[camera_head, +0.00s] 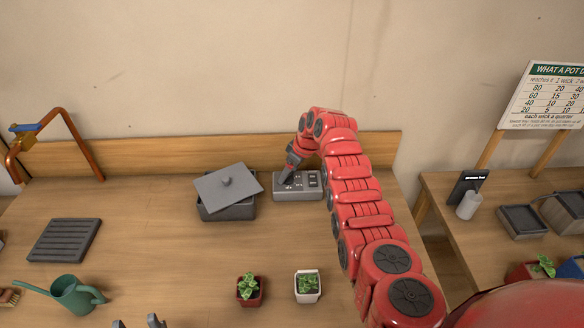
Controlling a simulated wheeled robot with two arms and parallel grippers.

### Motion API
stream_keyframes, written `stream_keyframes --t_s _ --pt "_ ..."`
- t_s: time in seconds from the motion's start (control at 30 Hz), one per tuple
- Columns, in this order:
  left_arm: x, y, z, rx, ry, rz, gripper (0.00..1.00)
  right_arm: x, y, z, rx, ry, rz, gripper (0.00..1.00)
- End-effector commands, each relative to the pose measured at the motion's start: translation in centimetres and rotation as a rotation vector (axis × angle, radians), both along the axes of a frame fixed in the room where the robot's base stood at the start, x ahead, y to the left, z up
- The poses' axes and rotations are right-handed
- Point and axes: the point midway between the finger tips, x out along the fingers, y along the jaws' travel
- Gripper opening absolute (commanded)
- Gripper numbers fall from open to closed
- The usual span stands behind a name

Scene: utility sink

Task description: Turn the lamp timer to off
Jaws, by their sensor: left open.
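A grey box with small markings and a dark switch panel, which looks like the lamp timer (301,192), sits at the back of the wooden table near the backboard. My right gripper (286,178), on the red arm from the right, points down at the left part of its top and hides some of it. I cannot tell whether it touches the box, whether its fingers are open, or the timer's setting. My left gripper (138,323) shows only as two separated grey fingertips at the bottom edge, apart from the timer.
A grey box with a tilted lid (228,188) stands just left of the timer. Two potted plants (249,290) (308,287), a green watering can (73,294) and a slatted grey tray (64,240) are on the table. The table's middle front is partly clear.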

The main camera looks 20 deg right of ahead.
Motion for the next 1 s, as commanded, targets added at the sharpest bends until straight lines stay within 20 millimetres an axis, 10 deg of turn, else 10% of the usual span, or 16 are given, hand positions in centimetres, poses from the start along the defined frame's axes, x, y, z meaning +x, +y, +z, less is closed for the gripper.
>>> stream_keyframes --t_s 0.33,0.63,1.0 --pt "0.0 0.0 -1.1 0.0 0.0 0.0 0.5 -1.0 -0.8 2.8 -0.001 -0.005 -0.002 0.77" --pt "0.0 0.0 -3.1 0.0 0.0 0.0 0.5 -3.4 -2.8 10.7 -0.002 -0.008 -0.002 0.77" --pt "0.0 0.0 1.9 0.0 0.0 0.0 0.5 -4.6 -3.7 14.3 0.003 -0.002 -0.003 0.77"
